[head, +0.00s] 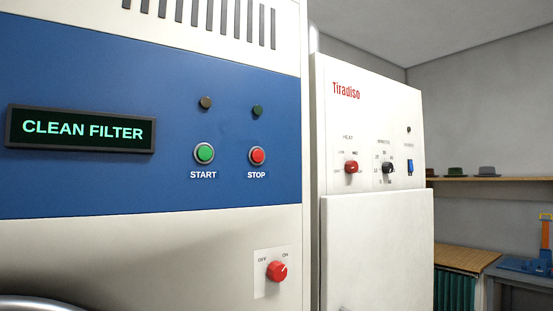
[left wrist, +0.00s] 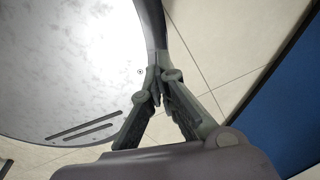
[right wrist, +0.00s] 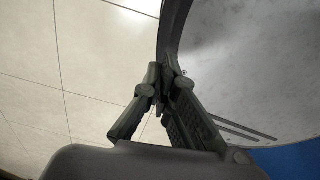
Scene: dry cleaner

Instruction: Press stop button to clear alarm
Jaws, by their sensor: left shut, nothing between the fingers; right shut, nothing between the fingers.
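The red STOP button (head: 257,156) sits on the blue panel (head: 100,70) of a large machine, right of the green START button (head: 204,153). The display (head: 82,129) on the same panel reads CLEAN FILTER in green letters. Two small dark round lamps, one above each button, look unlit. Neither gripper shows in the head view. My left gripper (left wrist: 158,88) is shut and empty in the left wrist view, with tiled floor and a round grey-white surface behind it. My right gripper (right wrist: 165,85) is shut and empty in the right wrist view.
A red OFF/ON knob (head: 277,271) is low on the machine, below the blue panel. A second white machine (head: 375,240) marked Tiradiso stands to the right. Hats (head: 456,171) rest on a wall shelf behind. The space before the STOP button is clear in the head view.

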